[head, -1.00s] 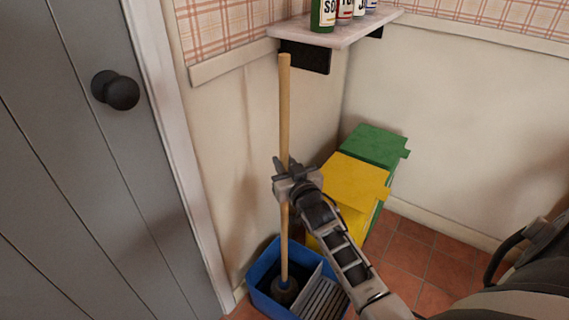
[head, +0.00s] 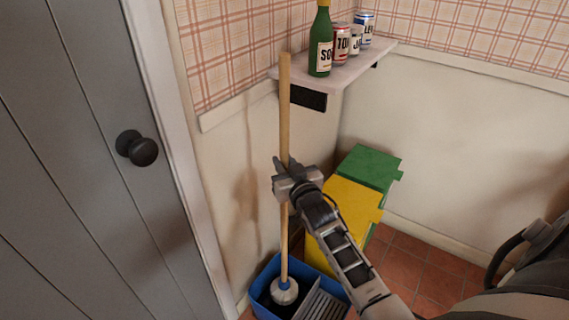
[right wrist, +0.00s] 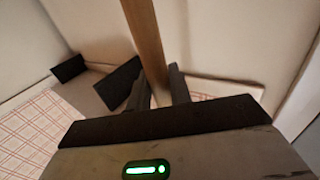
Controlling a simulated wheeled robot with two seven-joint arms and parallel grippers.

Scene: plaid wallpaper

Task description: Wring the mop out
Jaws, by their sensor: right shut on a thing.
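The mop stands nearly upright, its wooden handle (head: 285,115) rising from a blue bucket (head: 256,290) on the floor. The mop head (head: 284,291), grey-white with a blue cap, is within the outline of the bucket's left part, beside a grey slatted wringer (head: 322,303). I cannot tell whether it touches the bucket's bottom. My right gripper (head: 284,178) is shut on the handle around its middle. In the right wrist view the handle (right wrist: 145,40) passes between the fingers (right wrist: 156,90). My left gripper is not in view.
A shelf (head: 345,62) above holds a green bottle (head: 321,45) and several cans. Yellow (head: 350,205) and green (head: 370,165) bins stand behind the bucket. A grey door (head: 70,160) with a black knob is at left. Tiled floor (head: 425,265) is clear at right.

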